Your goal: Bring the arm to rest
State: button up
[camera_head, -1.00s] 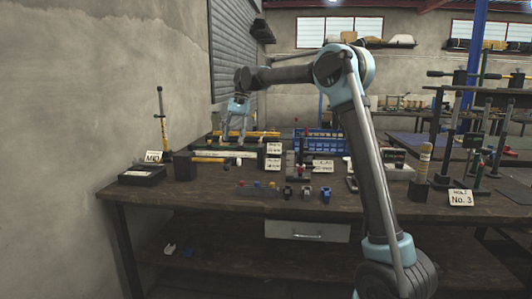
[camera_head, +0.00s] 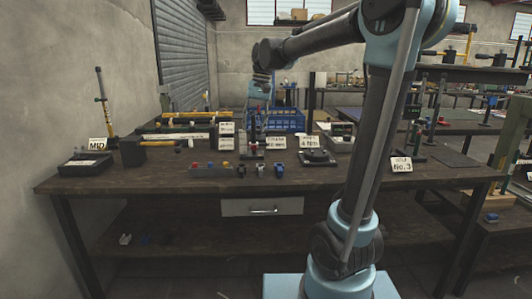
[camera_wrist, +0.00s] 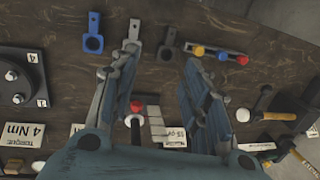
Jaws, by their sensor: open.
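My arm reaches over the wooden workbench (camera_head: 120,182). My gripper (camera_head: 259,103) hangs at its end above the back part of the bench, in front of a blue crate (camera_head: 290,121), and it partly blends with the things behind it. In the wrist view my gripper (camera_wrist: 162,58) has its two fingers spread apart with nothing held between them. A small press with a red knob (camera_wrist: 137,105) shows between the fingers.
A black tray (camera_head: 84,167) and a MID sign (camera_head: 97,144) stand at the bench's left end. A 4 Nm sign (camera_head: 310,142) and a No. 3 sign (camera_head: 401,164) stand further right. A drawer (camera_head: 262,207) sits under the front edge. A wall bounds the left.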

jog(key=s+d+f+t, duration=0.2)
jog(key=s+d+f, duration=0.7)
jog(key=s+d, duration=0.45)
jog(key=s+d+f+h, duration=0.1)
jog(key=s+d+f, duration=0.4)
jog(key=f, duration=0.2)
jog(key=s+d+f+t+h, duration=0.1)
jog(key=s+d+f, duration=0.3)
jog(key=f, duration=0.4)
jog(key=shift+s+d+f, duration=0.25)
jog(key=shift+s+d, duration=0.15)
jog(key=shift+s, duration=0.35)
jog(key=shift+w+f, duration=0.2)
jog(key=shift+w, duration=0.2)
